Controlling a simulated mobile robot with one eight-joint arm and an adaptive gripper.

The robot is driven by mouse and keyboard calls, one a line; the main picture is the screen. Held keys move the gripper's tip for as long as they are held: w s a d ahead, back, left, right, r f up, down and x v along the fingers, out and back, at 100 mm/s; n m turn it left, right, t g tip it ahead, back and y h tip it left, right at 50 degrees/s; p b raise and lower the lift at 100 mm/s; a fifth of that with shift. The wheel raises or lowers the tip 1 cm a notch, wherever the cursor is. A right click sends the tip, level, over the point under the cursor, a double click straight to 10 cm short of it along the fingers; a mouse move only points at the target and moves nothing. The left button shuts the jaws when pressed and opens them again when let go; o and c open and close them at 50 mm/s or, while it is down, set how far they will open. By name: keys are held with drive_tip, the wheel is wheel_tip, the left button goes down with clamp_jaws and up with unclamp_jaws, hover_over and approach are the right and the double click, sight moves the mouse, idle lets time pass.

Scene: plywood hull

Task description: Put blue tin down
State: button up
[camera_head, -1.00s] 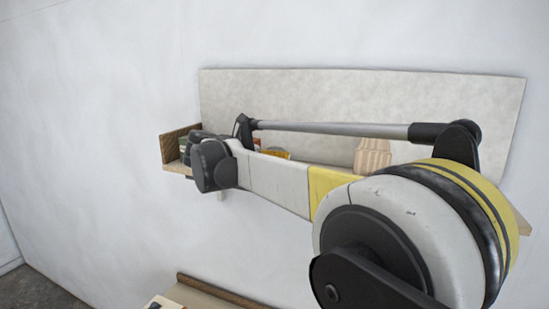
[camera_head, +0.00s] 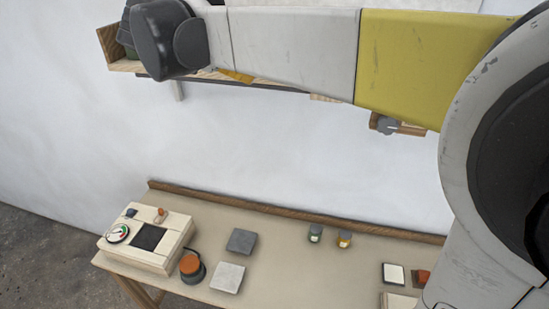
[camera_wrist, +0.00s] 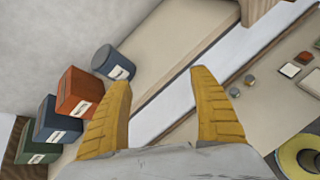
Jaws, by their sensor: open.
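The blue tin (camera_wrist: 113,63), a blue-grey cylinder with a white label, stands on the wooden shelf (camera_wrist: 165,50) in the wrist view, at the end of a row of boxes. My gripper (camera_wrist: 161,78) is open, with its two yellow fingers spread and nothing between them. The tin is apart from the fingers, up and left of the left fingertip. In the head view my arm covers most of the shelf (camera_head: 123,66), and neither the tin nor the fingers can be made out there.
A red-orange box (camera_wrist: 80,92), a blue box (camera_wrist: 57,119) and a green box (camera_wrist: 40,143) stand beside the tin. Below the shelf is a workbench (camera_head: 290,235) with a cream gauge box (camera_head: 150,238), two grey square blocks and two small jars (camera_head: 316,233). The shelf right of the tin is bare.

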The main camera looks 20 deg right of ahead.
drive_tip(key=s+d+f+m+g+y, duration=0.1)
drive_tip(key=s+d+f+m+y, duration=0.15)
drive_tip(key=s+f+m, duration=0.45)
drive_tip(key=s+d+f+m+g+y, duration=0.15)
drive_tip(key=s+d+f+m, duration=0.25)
drive_tip(key=s, duration=0.6)
drive_tip(key=s+a+f+m+y, duration=0.2)
drive_tip(key=s+f+m, duration=0.3)
drive_tip(key=s+a+f+m+t+y, duration=0.1)
drive_tip(key=s+f+m+y, duration=0.1)
drive_tip(key=s+f+m, duration=0.3)
drive_tip(key=shift+s+a+f+m+y, duration=0.35)
drive_tip(key=shift+s+f, duration=0.25)
drive_tip(key=shift+f, duration=0.1)
